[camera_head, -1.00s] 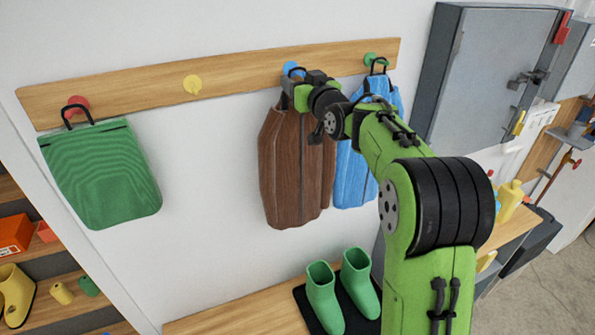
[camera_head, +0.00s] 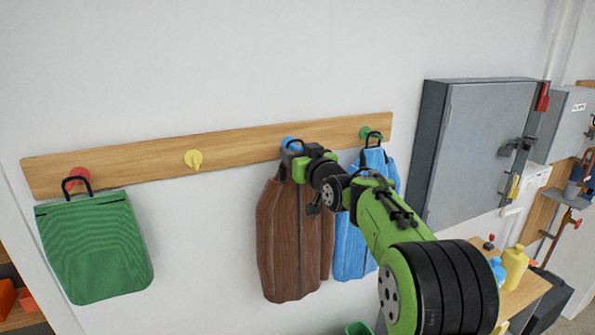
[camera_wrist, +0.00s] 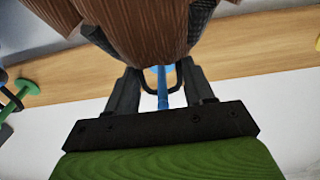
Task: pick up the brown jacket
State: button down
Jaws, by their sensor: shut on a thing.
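The brown jacket (camera_head: 290,250) hangs below the blue hook (camera_head: 290,143) on the wooden rail. In the wrist view the jacket (camera_wrist: 140,30) fills the top, with its black hanging loop (camera_wrist: 178,80) around the blue hook's peg (camera_wrist: 161,95). My gripper (camera_head: 292,160) is at the jacket's top, close to the rail. In the wrist view its two dark fingers (camera_wrist: 160,78) stand on either side of the loop, shut on the jacket at its collar and loop. The exact contact is hidden by the jacket.
A blue jacket (camera_head: 355,245) hangs close on the right from the green hook (camera_head: 371,133), partly behind my arm. A green bag (camera_head: 95,250) hangs from the red hook (camera_head: 75,180) at left. The yellow hook (camera_head: 193,159) is empty. A grey cabinet (camera_head: 480,150) stands right.

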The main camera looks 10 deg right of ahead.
jog(key=shift+r, duration=0.5)
jog(key=s+d+b, duration=0.3)
jog(key=s+b, duration=0.2)
jog(key=s, duration=1.3)
jog(key=shift+d+b, duration=0.2)
jog(key=shift+b, duration=0.1)
jog(key=shift+w, duration=0.15)
